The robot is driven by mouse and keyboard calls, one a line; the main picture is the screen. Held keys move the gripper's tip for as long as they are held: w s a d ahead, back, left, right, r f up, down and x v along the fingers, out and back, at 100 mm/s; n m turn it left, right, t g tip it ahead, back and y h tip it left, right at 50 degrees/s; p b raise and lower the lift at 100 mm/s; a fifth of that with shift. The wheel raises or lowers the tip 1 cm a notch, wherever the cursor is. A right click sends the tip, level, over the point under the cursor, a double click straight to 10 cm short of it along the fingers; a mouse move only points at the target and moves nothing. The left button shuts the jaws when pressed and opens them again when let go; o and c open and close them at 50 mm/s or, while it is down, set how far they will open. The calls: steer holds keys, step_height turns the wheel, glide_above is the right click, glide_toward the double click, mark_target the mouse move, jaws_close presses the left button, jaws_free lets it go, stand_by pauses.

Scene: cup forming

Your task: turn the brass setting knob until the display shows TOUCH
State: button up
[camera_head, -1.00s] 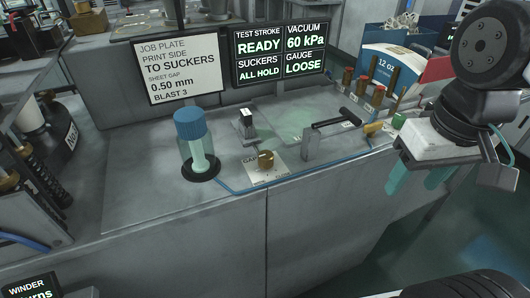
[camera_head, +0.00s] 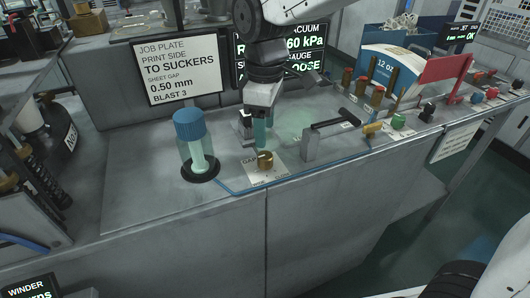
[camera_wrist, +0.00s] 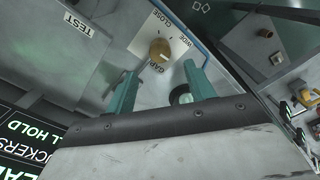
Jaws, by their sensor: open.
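The brass setting knob (camera_head: 265,160) stands on a white plate (camera_head: 272,176) on the grey bench. In the wrist view the knob (camera_wrist: 160,48) sits by labels reading GAP, WIDE and CLOSE. My gripper (camera_head: 262,148) points down just above and behind the knob. In the wrist view its two teal fingers (camera_wrist: 159,70) are apart, with the knob ahead of the gap between their tips. I see no contact with the knob. The display (camera_head: 306,67) is partly hidden by my arm; the visible end of its gauge word reads OOSE.
A black-handled lever (camera_head: 330,128) stands to the right. A blue tube (camera_head: 240,192) runs along the bench front. A sign (camera_head: 180,68) stands behind. Clear bench lies left of the bottle.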

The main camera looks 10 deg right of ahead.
mark_target(265, 155)
step_height(265, 155, down, 8)
steer(key=shift+r, duration=0.1)
steer(key=c, duration=1)
